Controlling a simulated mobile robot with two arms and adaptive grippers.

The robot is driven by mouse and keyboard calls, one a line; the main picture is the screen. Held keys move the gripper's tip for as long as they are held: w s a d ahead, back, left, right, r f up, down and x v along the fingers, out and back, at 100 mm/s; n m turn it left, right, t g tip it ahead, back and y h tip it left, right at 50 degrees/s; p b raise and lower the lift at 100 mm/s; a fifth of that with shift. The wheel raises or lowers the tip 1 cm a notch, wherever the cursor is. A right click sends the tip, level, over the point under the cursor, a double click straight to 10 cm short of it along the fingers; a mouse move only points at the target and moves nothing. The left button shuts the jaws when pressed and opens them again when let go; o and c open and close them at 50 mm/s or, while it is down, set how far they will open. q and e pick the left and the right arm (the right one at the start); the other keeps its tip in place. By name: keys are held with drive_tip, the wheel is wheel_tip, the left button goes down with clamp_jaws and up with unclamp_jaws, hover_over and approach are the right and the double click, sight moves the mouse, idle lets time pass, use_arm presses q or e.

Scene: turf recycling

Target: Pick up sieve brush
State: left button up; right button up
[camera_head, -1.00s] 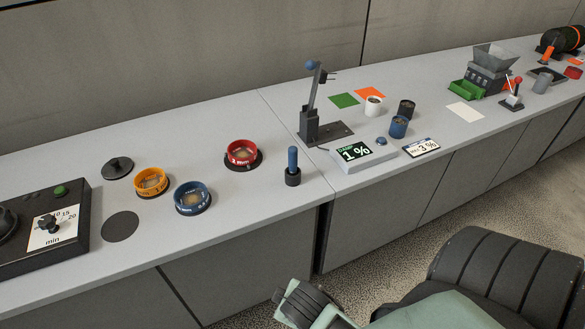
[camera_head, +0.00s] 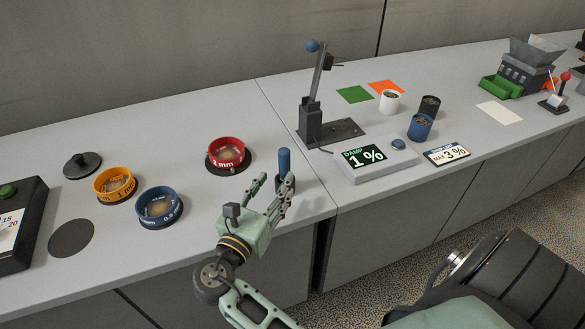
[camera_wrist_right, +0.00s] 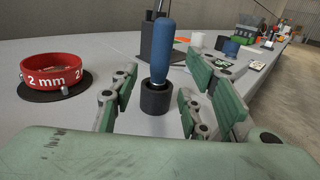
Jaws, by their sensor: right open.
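The sieve brush has an upright blue handle (camera_head: 284,163) and stands in a dark round holder at the bench's front edge. In the right wrist view the blue handle (camera_wrist_right: 161,45) rises from the black holder (camera_wrist_right: 157,97), between and beyond my open fingers. My right gripper (camera_head: 279,192) is open and empty at the front of the brush, with its fingers reaching toward it. In the head view the fingers partly cover the holder. My left gripper is not in view.
Red (camera_head: 228,153), yellow (camera_head: 115,184) and blue (camera_head: 159,206) sieves stand left of the brush. A lever press (camera_head: 312,120) stands behind it to the right. A damp meter (camera_head: 363,158) lies farther right. The bench front is clear nearby.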

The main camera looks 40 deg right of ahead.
sight(282, 170)
drive_tip(key=x, duration=0.2)
drive_tip(key=shift+w+d+r, duration=0.15)
drive_tip(key=shift+w+d, duration=0.05)
drive_tip(key=shift+d, duration=0.1)
drive_tip(key=x, duration=0.3)
drive_tip(key=shift+w+d+p, duration=0.1)
drive_tip(key=shift+d+p, duration=0.2)
drive_tip(key=shift+p, duration=0.05)
drive_tip(key=shift+w+d, duration=0.1)
drive_tip(key=shift+d, duration=0.1)
drive_tip(key=shift+c, duration=0.2)
drive_tip(key=c, duration=0.7)
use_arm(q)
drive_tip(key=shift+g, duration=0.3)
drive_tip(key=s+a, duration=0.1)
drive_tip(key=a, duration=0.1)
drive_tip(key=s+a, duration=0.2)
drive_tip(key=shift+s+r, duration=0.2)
use_arm(e)
clamp_jaws()
